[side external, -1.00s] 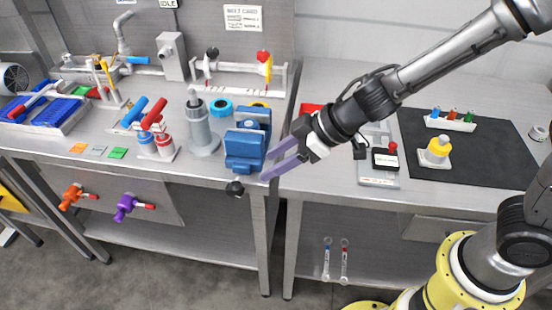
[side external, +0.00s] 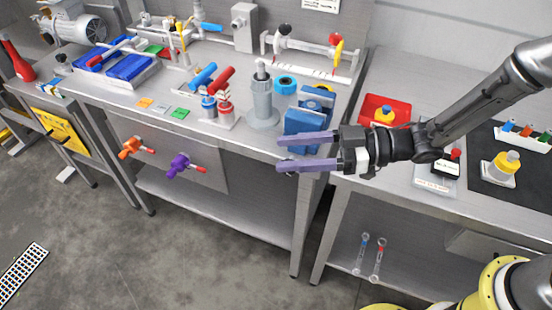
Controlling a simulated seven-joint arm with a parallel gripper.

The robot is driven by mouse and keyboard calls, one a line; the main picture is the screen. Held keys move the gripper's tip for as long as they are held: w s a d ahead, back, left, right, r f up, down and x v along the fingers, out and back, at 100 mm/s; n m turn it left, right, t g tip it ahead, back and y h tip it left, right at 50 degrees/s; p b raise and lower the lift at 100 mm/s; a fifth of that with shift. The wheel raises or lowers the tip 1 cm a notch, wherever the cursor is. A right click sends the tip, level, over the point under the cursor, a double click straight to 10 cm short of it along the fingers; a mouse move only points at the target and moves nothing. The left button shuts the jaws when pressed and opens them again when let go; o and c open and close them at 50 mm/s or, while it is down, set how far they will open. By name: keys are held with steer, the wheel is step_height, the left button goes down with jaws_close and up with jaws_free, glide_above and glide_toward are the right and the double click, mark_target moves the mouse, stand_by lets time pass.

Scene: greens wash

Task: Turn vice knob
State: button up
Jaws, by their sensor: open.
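The blue vice (side external: 303,122) stands on the front right corner of the left metal bench. Its black knob is not clearly visible; the purple fingers cover the area at the vice's lower front. My gripper (side external: 280,153) comes in from the right, with its two long fingers pointing left and spread apart. The upper finger crosses in front of the vice's lower edge, and the lower finger lies below the bench edge. I cannot tell whether either finger touches the vice or knob. No held object shows between the fingers.
A grey cylinder (side external: 264,105) stands left of the vice, with a blue ring (side external: 286,85) behind. Red and blue handled valves (side external: 222,90) stand further left. Orange (side external: 130,147) and purple (side external: 181,166) taps stick out below the bench front. A red tray (side external: 373,107) lies right.

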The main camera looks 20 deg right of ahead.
steer(key=d+f+m+t, duration=0.1)
steer(key=d+f+t, duration=0.1)
steer(key=d+f, duration=0.1)
steer(key=d+f+m+t+h, duration=0.1)
steer(key=d+f+m+t, duration=0.1)
steer(key=f, duration=0.3)
steer(key=d+f+m+t+h, duration=0.1)
steer(key=d+f+t, duration=0.1)
steer(key=d+f, duration=0.2)
steer(key=shift+s+d, duration=0.2)
steer(key=x, duration=1.3)
steer(key=shift+w+a+f, duration=0.1)
steer(key=shift+w, duration=0.1)
jaws_close()
